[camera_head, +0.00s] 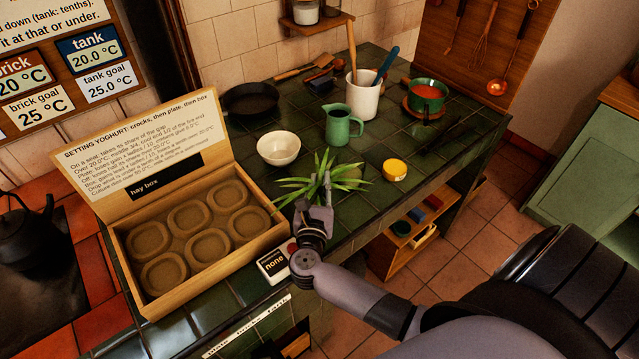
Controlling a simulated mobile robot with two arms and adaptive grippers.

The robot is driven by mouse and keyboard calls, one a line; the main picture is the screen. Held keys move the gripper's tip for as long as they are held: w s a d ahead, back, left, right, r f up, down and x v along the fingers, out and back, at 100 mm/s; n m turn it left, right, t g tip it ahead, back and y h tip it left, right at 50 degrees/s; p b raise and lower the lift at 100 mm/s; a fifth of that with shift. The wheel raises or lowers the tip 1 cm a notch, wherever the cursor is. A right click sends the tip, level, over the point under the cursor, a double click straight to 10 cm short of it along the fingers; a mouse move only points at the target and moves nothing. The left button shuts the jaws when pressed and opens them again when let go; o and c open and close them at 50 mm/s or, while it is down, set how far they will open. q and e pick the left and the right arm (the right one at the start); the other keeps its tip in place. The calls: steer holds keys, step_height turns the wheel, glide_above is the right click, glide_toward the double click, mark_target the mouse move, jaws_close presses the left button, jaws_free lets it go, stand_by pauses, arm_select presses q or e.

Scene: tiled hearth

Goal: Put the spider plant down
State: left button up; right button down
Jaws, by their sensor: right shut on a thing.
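The spider plant (325,180) shows as a tuft of long, thin green leaves near the middle of the head view. My right gripper (316,212) is shut on it from the near side, with my arm coming in from the lower right. The gripper hides the plant's base and any pot, so I cannot tell whether it touches the dark green tiled counter (395,155) or hangs just above it. My left gripper is not in view.

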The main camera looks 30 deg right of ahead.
steer(key=shift+f, duration=0.15)
steer(key=c, duration=1.5)
jaws_free()
steer(key=shift+c, duration=0.2)
steer(key=shift+r, duration=0.35)
steer(key=b+v, duration=0.4)
steer(key=v, duration=0.8)
